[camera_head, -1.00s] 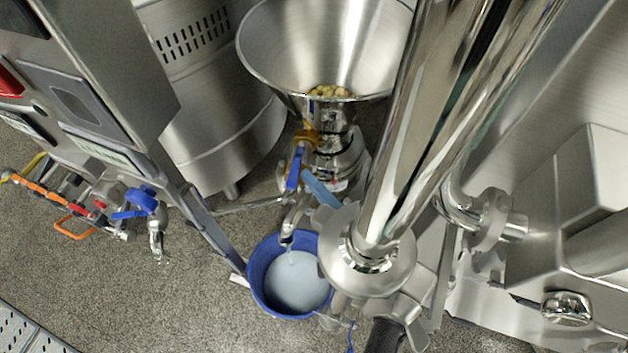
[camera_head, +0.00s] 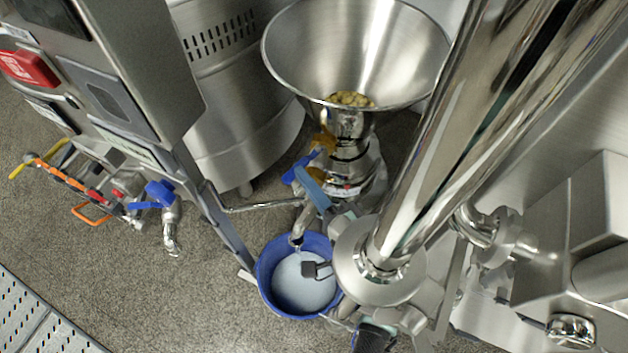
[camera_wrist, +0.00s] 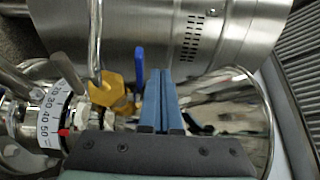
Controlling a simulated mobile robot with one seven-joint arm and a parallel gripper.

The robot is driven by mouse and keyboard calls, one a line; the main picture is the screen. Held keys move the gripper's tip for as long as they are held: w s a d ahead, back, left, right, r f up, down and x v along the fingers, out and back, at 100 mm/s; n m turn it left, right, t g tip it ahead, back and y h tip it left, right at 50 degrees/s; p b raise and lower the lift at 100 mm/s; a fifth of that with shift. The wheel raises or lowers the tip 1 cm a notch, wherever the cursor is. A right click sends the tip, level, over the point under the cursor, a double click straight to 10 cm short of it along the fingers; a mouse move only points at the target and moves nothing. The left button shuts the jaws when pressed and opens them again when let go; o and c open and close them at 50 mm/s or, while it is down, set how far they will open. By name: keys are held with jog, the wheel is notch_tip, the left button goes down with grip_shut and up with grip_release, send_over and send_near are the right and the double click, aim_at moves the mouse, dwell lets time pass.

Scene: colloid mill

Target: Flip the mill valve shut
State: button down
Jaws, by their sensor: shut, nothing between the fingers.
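The mill valve has a gold-yellow body (camera_head: 325,142) under the mill's funnel, with a blue lever (camera_head: 301,166) slanting down and left from it. In the wrist view the yellow body (camera_wrist: 108,93) is left of centre, and the blue lever (camera_wrist: 139,68) points up the picture. My gripper (camera_head: 302,173) has light blue fingers that are shut and empty. Their tips are close beside the lever in the head view. In the wrist view the shut fingers (camera_wrist: 160,80) are just right of the lever; I cannot tell whether they touch it.
A steel funnel (camera_head: 355,50) holds yellowish pieces. A blue bucket (camera_head: 268,285) with pale liquid stands below the curved outlet pipe (camera_head: 298,225). A numbered dial (camera_wrist: 50,115) is left of the valve. A control cabinet (camera_head: 130,60) and another blue-handled valve (camera_head: 160,193) are at left.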

notch_tip(320, 180, up, 7)
jog(key=p, duration=0.2)
jog(key=shift+r+p, duration=0.2)
jog(key=shift+p, duration=0.2)
